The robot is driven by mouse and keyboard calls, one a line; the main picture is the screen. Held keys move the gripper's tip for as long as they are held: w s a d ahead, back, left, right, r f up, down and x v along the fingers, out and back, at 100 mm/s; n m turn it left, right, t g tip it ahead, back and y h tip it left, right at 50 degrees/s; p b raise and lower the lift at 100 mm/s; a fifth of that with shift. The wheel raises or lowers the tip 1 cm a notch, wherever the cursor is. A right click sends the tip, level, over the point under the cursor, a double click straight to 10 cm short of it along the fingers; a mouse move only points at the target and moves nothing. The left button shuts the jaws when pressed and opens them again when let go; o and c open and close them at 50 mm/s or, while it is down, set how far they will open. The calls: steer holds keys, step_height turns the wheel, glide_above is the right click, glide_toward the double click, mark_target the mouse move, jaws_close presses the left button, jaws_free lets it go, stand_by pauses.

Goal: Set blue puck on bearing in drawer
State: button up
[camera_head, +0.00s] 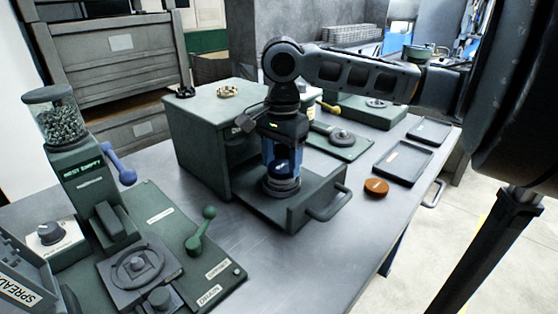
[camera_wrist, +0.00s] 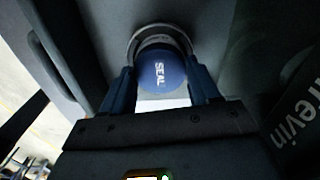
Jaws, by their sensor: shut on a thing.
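The blue puck (camera_wrist: 162,72), marked SEAL, is between the two fingers of my gripper (camera_wrist: 163,95) in the wrist view. In the head view my gripper (camera_head: 282,160) points down over the open drawer (camera_head: 318,200) and is shut on the blue puck (camera_head: 284,168). Directly below is the round grey bearing (camera_head: 282,185) in the drawer; its rim (camera_wrist: 160,30) also shows around the puck's far side in the wrist view. The puck is over or on the bearing; I cannot tell whether they touch.
The drawer belongs to a green-grey cabinet (camera_head: 205,130); its handle (camera_head: 330,203) sticks out at the front. An orange-brown puck (camera_head: 376,187) lies on the table to the right. Dark trays (camera_head: 402,162) lie behind it. A green machine with a hopper (camera_head: 85,175) stands at left.

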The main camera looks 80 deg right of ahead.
mark_target(282, 166)
steer(key=shift+f, duration=0.1)
steer(key=o, duration=0.8)
step_height(282, 166, up, 12)
steer(key=shift+r+p, duration=0.15)
steer(key=shift+p, duration=0.5)
